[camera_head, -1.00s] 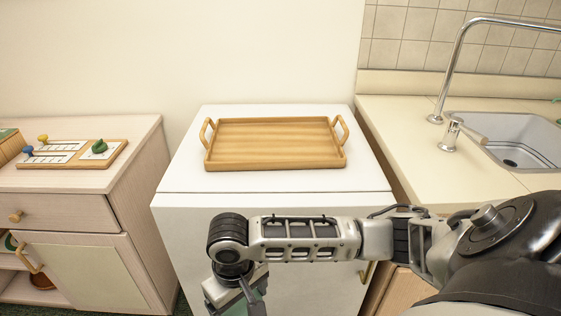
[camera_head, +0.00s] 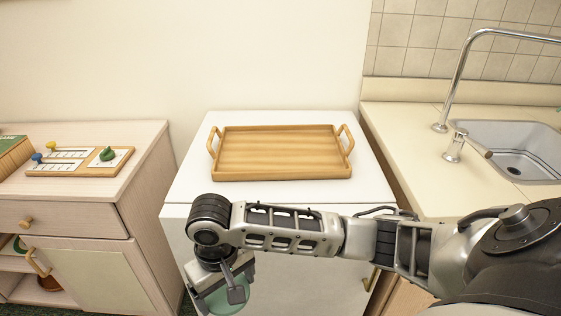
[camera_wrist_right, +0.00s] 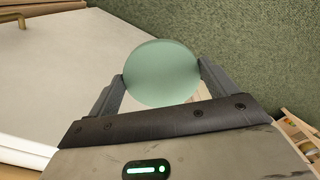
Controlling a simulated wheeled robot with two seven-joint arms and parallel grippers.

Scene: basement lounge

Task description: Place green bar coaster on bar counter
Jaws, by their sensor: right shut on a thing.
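The green bar coaster (camera_wrist_right: 162,73) is a flat round disc. My right gripper (camera_wrist_right: 160,82) is shut on it, with a finger at each side of the disc. In the head view the coaster (camera_head: 232,298) shows partly below the right gripper (camera_head: 222,290), low in front of the white cabinet. The rest of it is hidden by the gripper. The cream bar counter (camera_head: 415,150) with the sink is at the right, behind my right arm. My left gripper is not in view.
A wooden tray (camera_head: 281,174) with two handles sits on the white cabinet top (camera_head: 190,190). A light wood cabinet (camera_head: 95,185) at the left carries a wooden board (camera_head: 70,170) with coloured knobs. The counter has a tap (camera_head: 441,127), a soap dispenser (camera_head: 455,147) and a sink (camera_head: 515,160). Its left part is clear.

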